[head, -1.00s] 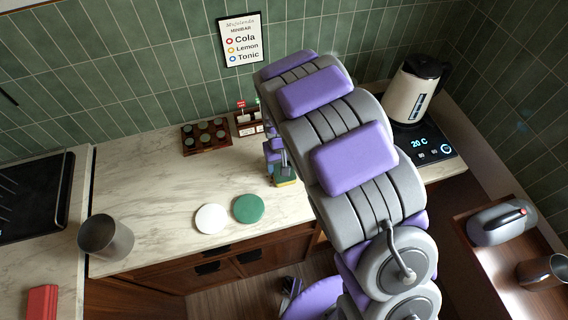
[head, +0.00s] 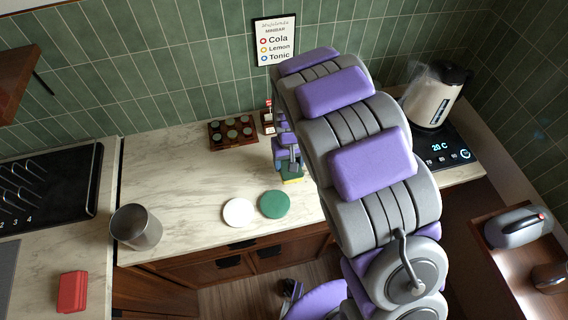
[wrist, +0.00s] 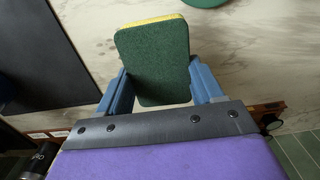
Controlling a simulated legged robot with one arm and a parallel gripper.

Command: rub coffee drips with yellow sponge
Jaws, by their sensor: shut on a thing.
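The sponge (wrist: 152,62) is held in my gripper (wrist: 158,78), between its two blue fingers. In the wrist view its dark green face is toward the camera, with a thin yellow edge at the top. In the head view the sponge (head: 292,177) shows small, yellow and green, under my gripper (head: 288,160), at or just above the marble counter (head: 190,180); I cannot tell if it touches. My arm hides the counter to its right. I cannot clearly make out coffee drips; faint darker streaks on the marble in the wrist view may be veining.
A green disc (head: 274,204) and a white disc (head: 239,212) lie in front of the sponge. A pod rack (head: 233,132) stands behind, left. A metal cup (head: 136,227) is at the left, a kettle (head: 436,95) at the right. Counter between cup and rack is clear.

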